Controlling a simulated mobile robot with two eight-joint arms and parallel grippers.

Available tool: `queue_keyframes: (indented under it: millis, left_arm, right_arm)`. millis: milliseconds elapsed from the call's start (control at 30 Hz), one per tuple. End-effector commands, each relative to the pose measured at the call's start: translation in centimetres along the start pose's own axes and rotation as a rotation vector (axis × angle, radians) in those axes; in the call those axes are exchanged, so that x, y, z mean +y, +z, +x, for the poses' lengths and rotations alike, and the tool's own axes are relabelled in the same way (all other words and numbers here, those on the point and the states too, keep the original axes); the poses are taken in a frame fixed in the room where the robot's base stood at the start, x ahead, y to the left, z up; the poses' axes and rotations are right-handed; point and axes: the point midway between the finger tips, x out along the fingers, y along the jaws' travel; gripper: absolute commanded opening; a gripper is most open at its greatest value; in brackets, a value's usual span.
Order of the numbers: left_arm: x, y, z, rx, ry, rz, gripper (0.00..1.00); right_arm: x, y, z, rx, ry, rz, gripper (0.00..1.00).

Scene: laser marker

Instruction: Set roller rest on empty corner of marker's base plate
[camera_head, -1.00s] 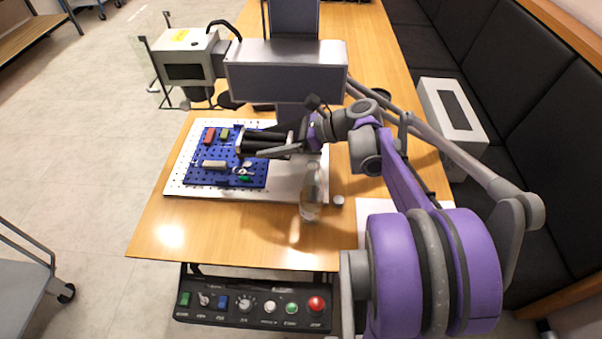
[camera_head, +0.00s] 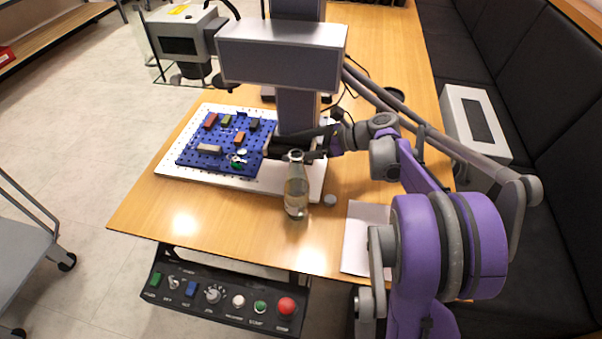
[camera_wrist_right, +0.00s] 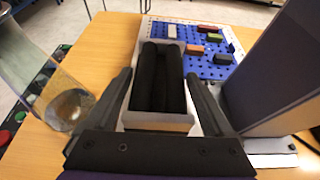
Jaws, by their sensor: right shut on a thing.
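The roller rest, black rollers in a pale frame, lies between the fingers of my right gripper (camera_wrist_right: 160,105) in the right wrist view (camera_wrist_right: 160,85). In the head view the roller rest (camera_head: 283,149) is dark and partly hidden behind the bottle. My right gripper (camera_head: 318,143) is shut on it, near the foot of the marker's column (camera_head: 297,112). The white base plate (camera_head: 220,180) carries a blue perforated plate (camera_head: 190,158) with several small blocks. The roller rest is over the base plate's right part; I cannot tell whether it touches. My left gripper is not in view.
A clear bottle (camera_head: 296,193) stands close in front of the roller rest, and at left in the wrist view (camera_wrist_right: 50,85). A small grey disc (camera_head: 330,200) and a white sheet (camera_head: 364,237) lie to its right. The marker's head (camera_head: 282,55) overhangs the plate.

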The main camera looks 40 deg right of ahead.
Motion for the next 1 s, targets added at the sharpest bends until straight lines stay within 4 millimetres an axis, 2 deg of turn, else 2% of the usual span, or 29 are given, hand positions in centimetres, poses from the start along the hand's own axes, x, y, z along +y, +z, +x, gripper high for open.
queue_keyframes:
  millis: [100, 200, 467, 633, 1000]
  left_arm:
    - [0.0, 0.3, 1.0, -0.004, 0.0, 0.0, 0.87]
    - [0.0, 0.5, 1.5, -0.005, 0.0, 0.0, 0.87]
    - [0.0, 0.7, 2.1, -0.008, 0.0, 0.0, 0.87]
    - [0.0, 1.0, 3.0, -0.011, 0.0, 0.0, 0.87]
    - [0.0, 1.1, 3.1, -0.011, 0.0, 0.0, 0.87]
  right_arm:
    - [-0.1, -2.3, 1.1, -0.001, 0.0, 0.001, 0.0]
    - [0.0, -3.9, 1.7, -0.001, 0.0, 0.001, 0.0]
    - [0.0, -5.7, 2.4, -0.001, 0.0, 0.001, 0.0]
    - [-0.1, -8.0, 3.4, -0.001, 0.0, 0.001, 0.0]
    - [0.0, -8.5, 3.6, -0.002, 0.0, 0.001, 0.0]
